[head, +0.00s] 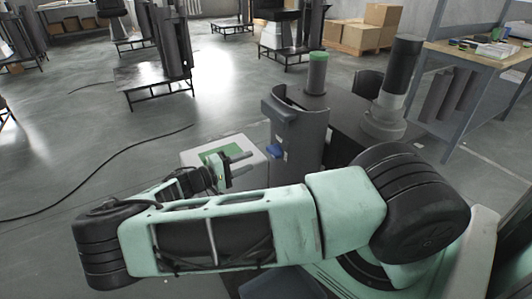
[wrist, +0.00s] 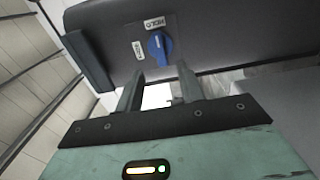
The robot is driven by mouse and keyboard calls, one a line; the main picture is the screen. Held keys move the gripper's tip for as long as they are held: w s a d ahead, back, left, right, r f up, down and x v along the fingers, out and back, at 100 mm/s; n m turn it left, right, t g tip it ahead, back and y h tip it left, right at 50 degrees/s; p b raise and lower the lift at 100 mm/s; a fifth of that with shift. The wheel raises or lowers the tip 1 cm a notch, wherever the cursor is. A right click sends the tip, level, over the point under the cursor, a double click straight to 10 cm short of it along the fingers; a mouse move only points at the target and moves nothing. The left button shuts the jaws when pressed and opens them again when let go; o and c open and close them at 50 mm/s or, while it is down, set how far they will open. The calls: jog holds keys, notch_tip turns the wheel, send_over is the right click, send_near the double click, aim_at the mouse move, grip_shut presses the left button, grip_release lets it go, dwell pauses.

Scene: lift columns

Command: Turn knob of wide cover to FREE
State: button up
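The blue knob (wrist: 160,47) sits on the dark grey cover (wrist: 225,30) in the wrist view. One white label (wrist: 154,23) above the knob appears to read HOLD, and another label (wrist: 138,50) is to its left, too small to read surely. The knob's long side runs roughly up and down, towards the upper label. My gripper (wrist: 160,70) is open and empty, its two fingers apart just short of the knob and roughly either side of it. In the head view my gripper (head: 251,163) is left of the dark column cover (head: 300,125) and the blue knob (head: 275,151).
A green-topped cylinder (head: 317,72) and a black and white column (head: 395,85) rise nearby. A workbench (head: 500,62) is at the right. Floor at the left is mostly clear, with a black cable (head: 100,172).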

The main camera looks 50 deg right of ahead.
aim_at(270, 153)
jog(key=p+x, duration=0.1)
jog(key=x, duration=0.7)
grip_shut()
